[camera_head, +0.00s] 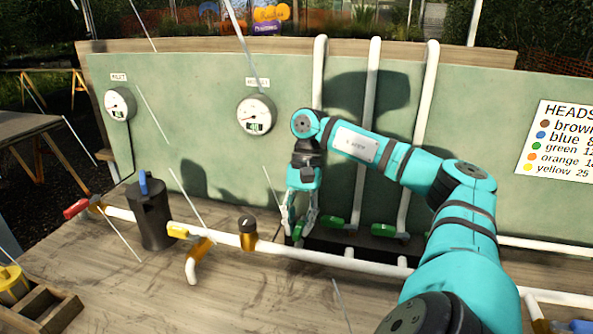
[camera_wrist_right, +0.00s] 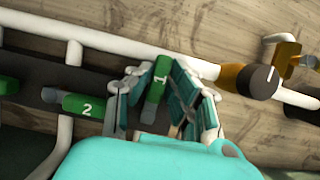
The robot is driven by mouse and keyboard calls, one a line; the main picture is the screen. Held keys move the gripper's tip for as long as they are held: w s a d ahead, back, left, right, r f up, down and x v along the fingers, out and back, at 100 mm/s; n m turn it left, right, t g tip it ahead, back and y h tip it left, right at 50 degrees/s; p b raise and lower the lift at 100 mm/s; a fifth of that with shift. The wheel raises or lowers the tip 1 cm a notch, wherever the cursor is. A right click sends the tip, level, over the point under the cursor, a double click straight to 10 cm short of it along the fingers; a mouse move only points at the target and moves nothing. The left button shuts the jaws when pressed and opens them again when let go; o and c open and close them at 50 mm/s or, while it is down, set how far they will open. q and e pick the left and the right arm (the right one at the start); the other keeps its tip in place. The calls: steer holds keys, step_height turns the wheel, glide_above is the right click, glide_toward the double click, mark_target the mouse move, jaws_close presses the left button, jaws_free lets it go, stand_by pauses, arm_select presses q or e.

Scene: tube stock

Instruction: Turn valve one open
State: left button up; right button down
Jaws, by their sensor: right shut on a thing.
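Valve one's green handle, marked 1 (camera_wrist_right: 157,82), lies between the fingers of my right gripper (camera_wrist_right: 165,88) in the right wrist view. The fingers are shut on it from both sides. The handle points toward the white main pipe, at a clear angle to valve two's handle, marked 2 (camera_wrist_right: 85,106), which lies roughly along the main pipe. In the head view my right gripper (camera_head: 302,224) reaches down to valve one's handle (camera_head: 298,230), which is partly hidden by the fingers. My left gripper is out of view.
Valve two (camera_head: 334,222) and another green-handled valve (camera_head: 384,230) stand just right of the gripper. Two gauges (camera_head: 255,115) hang on the green panel (camera_head: 190,80).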

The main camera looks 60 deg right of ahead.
steer(key=shift+r, duration=0.1)
steer(key=c, duration=1.2)
jaws_free()
steer(key=shift+c, duration=0.2)
